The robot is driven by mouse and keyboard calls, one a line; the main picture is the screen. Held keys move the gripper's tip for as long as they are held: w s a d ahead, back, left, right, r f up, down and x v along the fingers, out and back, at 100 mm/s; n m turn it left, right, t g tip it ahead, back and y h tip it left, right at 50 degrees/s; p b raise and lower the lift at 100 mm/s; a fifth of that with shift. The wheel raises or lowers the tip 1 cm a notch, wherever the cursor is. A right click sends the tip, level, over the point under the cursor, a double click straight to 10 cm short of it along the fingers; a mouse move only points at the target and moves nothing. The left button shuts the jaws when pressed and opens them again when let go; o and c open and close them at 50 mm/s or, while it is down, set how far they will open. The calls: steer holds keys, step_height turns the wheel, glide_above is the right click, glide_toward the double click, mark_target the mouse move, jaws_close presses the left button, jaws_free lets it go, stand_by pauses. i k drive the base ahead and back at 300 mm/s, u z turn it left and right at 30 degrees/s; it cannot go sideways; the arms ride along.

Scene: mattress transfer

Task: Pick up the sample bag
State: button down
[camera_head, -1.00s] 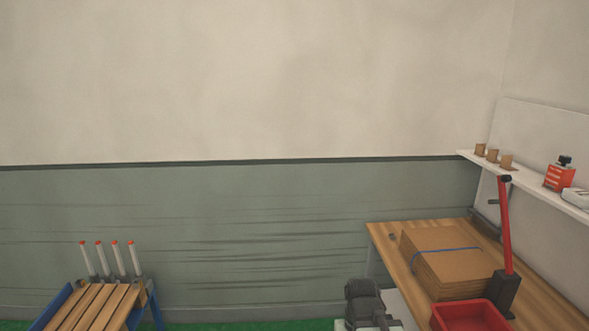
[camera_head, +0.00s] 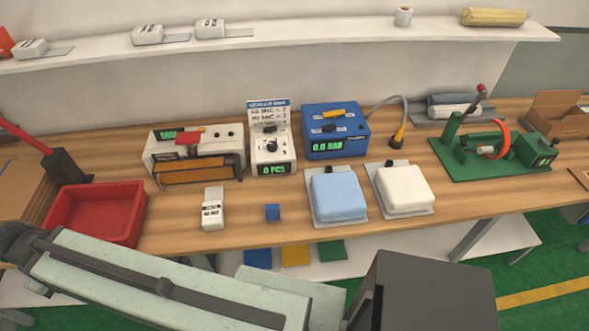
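I cannot tell for sure which thing is the sample bag. A light blue cushion-like pad (camera_head: 337,194) and a white cushion-like pad (camera_head: 405,187) lie side by side on thin grey plates on the wooden bench (camera_head: 178,222). A small blue cube (camera_head: 272,212) sits to their left, beside a small white device with a grey flap (camera_head: 212,211). My pale arm crosses the lower left of the view, in front of the bench edge. My gripper is not visible.
An empty red bin (camera_head: 100,212) stands on the bench at left. White instrument (camera_head: 272,140), blue instrument (camera_head: 336,130) and green-based fixture (camera_head: 494,148) line the back. A white shelf (camera_head: 300,42) runs above. Bare wood shows between the small items.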

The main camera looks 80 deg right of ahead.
mark_target(212, 216)
steer(key=z, duration=1.8)
